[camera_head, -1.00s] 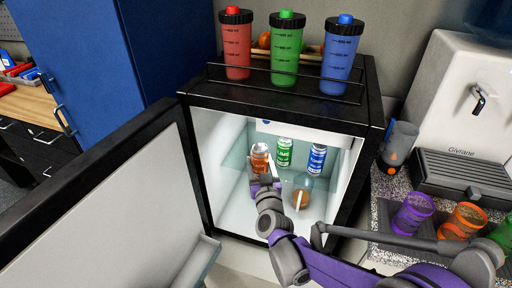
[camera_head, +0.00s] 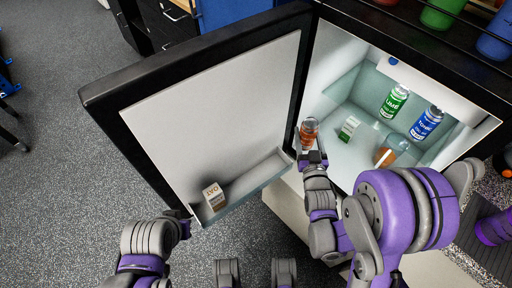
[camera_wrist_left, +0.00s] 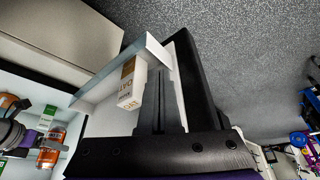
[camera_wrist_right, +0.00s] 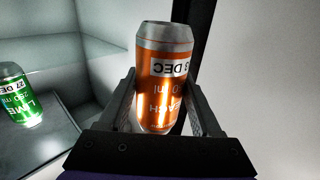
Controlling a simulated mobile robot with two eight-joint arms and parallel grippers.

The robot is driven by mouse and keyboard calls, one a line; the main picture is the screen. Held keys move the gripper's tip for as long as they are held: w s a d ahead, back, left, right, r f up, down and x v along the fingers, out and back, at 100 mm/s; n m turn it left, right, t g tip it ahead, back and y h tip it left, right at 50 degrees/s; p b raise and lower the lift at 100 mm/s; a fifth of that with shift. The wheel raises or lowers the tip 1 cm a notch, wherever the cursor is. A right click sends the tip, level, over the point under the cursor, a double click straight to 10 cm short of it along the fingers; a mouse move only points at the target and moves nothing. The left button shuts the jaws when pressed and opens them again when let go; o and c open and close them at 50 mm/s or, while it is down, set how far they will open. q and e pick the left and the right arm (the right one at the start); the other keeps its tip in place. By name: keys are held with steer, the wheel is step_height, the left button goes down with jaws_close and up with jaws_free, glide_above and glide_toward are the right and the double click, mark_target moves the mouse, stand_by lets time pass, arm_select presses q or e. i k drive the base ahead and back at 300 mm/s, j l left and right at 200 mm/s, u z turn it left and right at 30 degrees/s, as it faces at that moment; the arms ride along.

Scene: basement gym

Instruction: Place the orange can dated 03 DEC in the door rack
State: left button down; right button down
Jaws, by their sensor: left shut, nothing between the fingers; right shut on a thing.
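The orange can (camera_head: 309,131) is in my right gripper (camera_head: 313,156), at the fridge opening beside the hinge side of the open door. The right wrist view shows the orange can (camera_wrist_right: 163,85) between both fingers, its label upside down, with "3 DEC" readable and the first digit cut off. The door rack (camera_head: 258,179) is a clear-walled shelf low on the door's inner face, left of the can. A small carton (camera_head: 214,197) stands at its outer end. My left gripper (camera_head: 182,222) is shut and empty at the door's outer lower corner; I cannot tell whether it touches.
The rack between carton and hinge is free.

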mark_target(260, 177)
steer(key=k+l+u, duration=0.1)
steer(key=k+l, duration=0.3)
steer(key=l, duration=0.15)
steer(key=u, duration=1.25)
steer(key=k, duration=0.05)
